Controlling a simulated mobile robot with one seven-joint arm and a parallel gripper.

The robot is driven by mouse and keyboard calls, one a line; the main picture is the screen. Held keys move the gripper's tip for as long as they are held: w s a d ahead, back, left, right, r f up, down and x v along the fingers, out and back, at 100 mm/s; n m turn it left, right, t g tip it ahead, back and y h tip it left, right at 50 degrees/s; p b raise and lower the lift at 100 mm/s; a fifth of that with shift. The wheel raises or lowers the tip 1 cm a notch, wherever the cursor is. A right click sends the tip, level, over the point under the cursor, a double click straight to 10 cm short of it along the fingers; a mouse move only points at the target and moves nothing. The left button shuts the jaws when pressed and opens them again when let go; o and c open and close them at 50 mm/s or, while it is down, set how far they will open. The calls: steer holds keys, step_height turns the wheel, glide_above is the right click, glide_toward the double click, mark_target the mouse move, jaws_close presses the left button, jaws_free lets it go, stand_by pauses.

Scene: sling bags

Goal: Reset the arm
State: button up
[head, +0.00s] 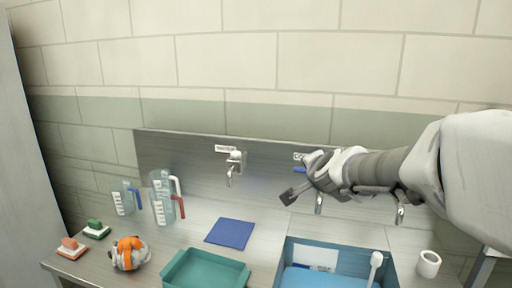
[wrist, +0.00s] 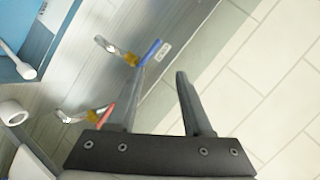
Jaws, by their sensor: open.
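My arm (head: 380,170) reaches in from the right in the head view. My gripper (head: 290,194) is in front of the steel backsplash, above the counter, pointing left. In the wrist view my gripper (wrist: 160,90) shows two dark fingers spread apart with nothing between them. Past the fingers are the backsplash and the tiled wall. A blue-handled tap (wrist: 130,52) and a red-handled tap (wrist: 90,114) show beside the left finger; I cannot tell whether the finger touches either.
A blue basin (head: 393,272) holds a white item. On the counter are a teal tray (head: 240,275), a blue cloth (head: 230,233), clear jugs (head: 162,200), an orange-and-white bundle (head: 130,254), two brushes and a white roll (head: 429,264). Another tap (head: 233,165) is on the backsplash.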

steer(key=s+f+n+g, duration=0.2)
steer(key=s+n, duration=0.2)
steer(key=s, duration=0.6)
steer(key=s+d+f+n+g, duration=0.1)
steer(key=s+f+n+g, duration=0.1)
steer(key=s, duration=0.8)
steer(key=s+f+n+g, duration=0.3)
steer(key=s+n, duration=0.3)
steer(key=s, duration=0.4)
steer(key=shift+d+n+p, duration=0.2)
steer(key=shift+n+p, duration=0.1)
steer(key=shift+p, duration=0.05)
